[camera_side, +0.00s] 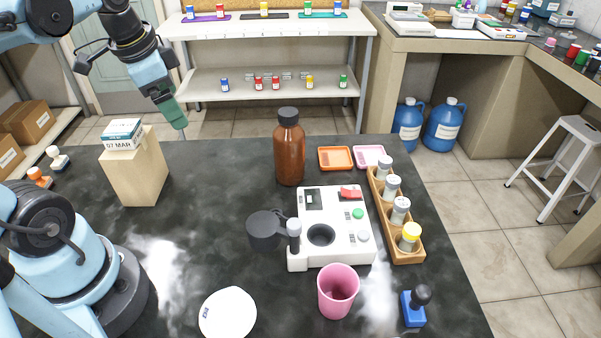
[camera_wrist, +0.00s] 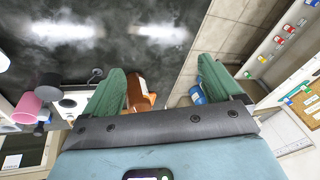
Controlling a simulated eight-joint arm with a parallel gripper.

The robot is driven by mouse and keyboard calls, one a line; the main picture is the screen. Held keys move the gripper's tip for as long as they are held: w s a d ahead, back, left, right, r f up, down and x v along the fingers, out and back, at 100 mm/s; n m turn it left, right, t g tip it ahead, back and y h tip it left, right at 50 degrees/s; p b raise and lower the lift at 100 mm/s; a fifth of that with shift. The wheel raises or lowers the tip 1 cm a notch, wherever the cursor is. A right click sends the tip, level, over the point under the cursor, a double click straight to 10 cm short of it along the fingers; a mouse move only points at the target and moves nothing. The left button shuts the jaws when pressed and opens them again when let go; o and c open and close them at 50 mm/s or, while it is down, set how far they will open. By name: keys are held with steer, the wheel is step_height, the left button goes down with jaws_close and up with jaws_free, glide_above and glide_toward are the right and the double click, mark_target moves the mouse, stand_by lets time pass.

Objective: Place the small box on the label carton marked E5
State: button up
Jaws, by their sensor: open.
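I cannot read E5 on anything in view. Brown cartons with white labels (camera_side: 28,120) stand on a low shelf at the far left, their markings too small to read. My gripper (camera_side: 177,120) is raised near the back edge of the bench, to the right of the small box and apart from it. In the wrist view its green fingers (camera_wrist: 163,78) are spread with nothing held between them.
A brown bottle (camera_side: 290,155), a white device (camera_side: 340,245), a pink cup (camera_side: 338,292), a wooden vial rack (camera_side: 408,250) and a blue stamp (camera_side: 413,308) occupy the bench's middle and right. A white round dish (camera_side: 228,315) lies in front. Bench between block and bottle is clear.

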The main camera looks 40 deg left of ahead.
steer(key=w+d+f+n+t, duration=0.1)
steer(key=d+f+n, duration=0.1)
steer(key=d, duration=0.3)
steer(key=w+d+f+n+t+h, duration=0.1)
steer(key=d+f+n+t, duration=0.1)
steer(key=d, duration=0.3)
steer(key=shift+w+d+f+t, duration=0.3)
steer(key=shift+w+f, duration=0.1)
steer(key=shift+f, duration=0.15)
